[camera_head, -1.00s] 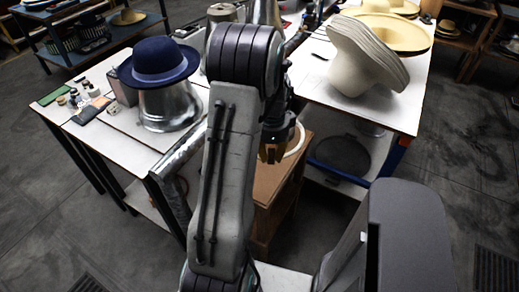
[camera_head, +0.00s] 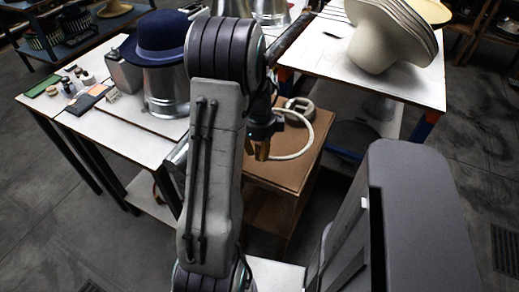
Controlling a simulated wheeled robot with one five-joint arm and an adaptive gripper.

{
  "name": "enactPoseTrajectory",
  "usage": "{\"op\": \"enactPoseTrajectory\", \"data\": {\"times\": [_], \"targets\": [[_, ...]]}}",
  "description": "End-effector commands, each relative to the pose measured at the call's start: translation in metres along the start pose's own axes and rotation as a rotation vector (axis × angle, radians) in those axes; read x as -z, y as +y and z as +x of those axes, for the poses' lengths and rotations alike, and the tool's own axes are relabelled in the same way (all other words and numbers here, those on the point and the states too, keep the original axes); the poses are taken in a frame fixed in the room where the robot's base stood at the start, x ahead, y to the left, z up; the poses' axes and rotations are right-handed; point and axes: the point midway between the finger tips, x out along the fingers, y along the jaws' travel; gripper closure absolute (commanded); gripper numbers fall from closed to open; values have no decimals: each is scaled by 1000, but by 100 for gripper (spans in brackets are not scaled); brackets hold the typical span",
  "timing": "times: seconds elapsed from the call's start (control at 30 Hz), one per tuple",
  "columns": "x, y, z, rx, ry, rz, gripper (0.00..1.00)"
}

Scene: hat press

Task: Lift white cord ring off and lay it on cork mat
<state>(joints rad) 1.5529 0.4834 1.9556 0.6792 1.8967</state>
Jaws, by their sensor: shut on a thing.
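The white cord ring (camera_head: 308,134) shows as a pale arc to the right of my gripper (camera_head: 262,150); its left part is hidden behind my gripper and arm. My gripper is shut on the ring, its tan fingertips pointing down. Both are over a brown, cork-coloured top (camera_head: 288,174) on a low wooden stand, which looks like the cork mat. I cannot tell whether the ring touches this top or hangs just above it. A navy hat (camera_head: 160,38) sits on a metal block (camera_head: 166,92) on the left table, with no cord visible around it.
A pale grey round object (camera_head: 297,106) lies at the back of the brown top. A white table (camera_head: 405,90) with stacked pale hats (camera_head: 390,35) stands at right. The left table (camera_head: 140,147) holds small items. Dark floor is open at far right.

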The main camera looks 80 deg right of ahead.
Motion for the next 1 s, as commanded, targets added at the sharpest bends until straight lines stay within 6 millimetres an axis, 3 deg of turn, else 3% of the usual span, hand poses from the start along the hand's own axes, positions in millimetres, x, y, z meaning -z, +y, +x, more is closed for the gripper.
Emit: {"op": "enactPoseTrajectory", "data": {"times": [0.37, 1.0], "targets": [[0, 1, 16, -1, 0, 0, 100], [0, 1, 68, 0, 0, 0, 100]]}}
